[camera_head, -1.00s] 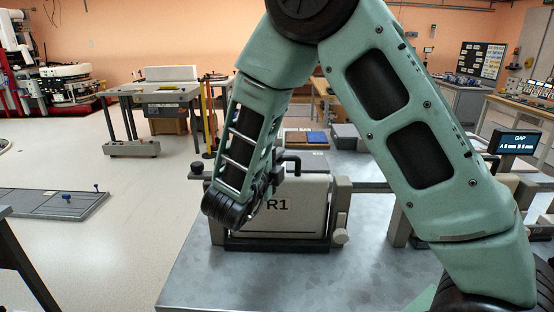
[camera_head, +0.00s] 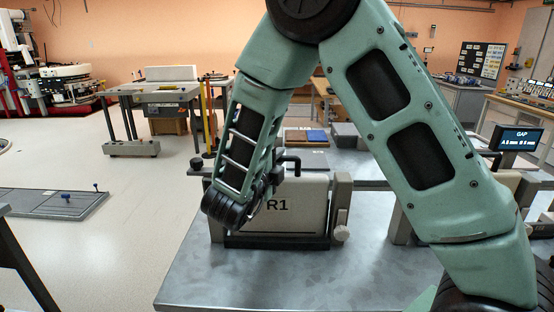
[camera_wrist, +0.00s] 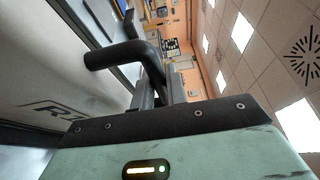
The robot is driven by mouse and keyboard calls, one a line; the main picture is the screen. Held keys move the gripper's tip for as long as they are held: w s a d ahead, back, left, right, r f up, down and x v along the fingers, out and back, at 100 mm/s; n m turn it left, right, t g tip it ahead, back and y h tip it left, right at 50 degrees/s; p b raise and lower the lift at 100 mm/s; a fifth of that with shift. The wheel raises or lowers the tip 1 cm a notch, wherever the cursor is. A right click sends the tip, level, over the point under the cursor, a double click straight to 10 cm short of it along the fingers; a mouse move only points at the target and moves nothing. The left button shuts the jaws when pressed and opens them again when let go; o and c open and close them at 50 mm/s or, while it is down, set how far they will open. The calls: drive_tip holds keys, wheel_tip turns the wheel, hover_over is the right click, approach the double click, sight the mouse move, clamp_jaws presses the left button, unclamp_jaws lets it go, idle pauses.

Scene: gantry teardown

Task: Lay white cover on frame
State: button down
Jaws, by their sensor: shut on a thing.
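A white panel marked R1 (camera_head: 305,212), which looks like the white cover, stands upright in a dark and grey holder (camera_head: 275,241) on the metal bench. A bent black handle (camera_head: 291,160) shows at its top. In the wrist view the panel (camera_wrist: 35,85) fills the left side and the black handle (camera_wrist: 122,53) runs to my fingers. My gripper (camera_wrist: 158,90) is shut on that handle. In the head view my gripper (camera_head: 277,178) sits beside the panel's top edge, mostly hidden by my arm. I cannot tell which part is the frame.
The metal bench (camera_head: 220,277) is bare in front of the holder. Behind it lie a brown and a blue block (camera_head: 317,136) and grey boxes (camera_head: 346,134). A GAP display (camera_head: 516,138) stands at right.

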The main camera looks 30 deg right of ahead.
drive_tip(key=shift+f+b, duration=0.2)
drive_tip(key=shift+b, duration=0.2)
drive_tip(key=c, duration=1.3)
unclamp_jaws()
drive_tip(key=shift+a+f, duration=0.1)
drive_tip(key=b+v, duration=0.3)
drive_tip(key=v, duration=1.4)
drive_tip(key=shift+s+a, duration=0.1)
drive_tip(key=shift+a, duration=0.05)
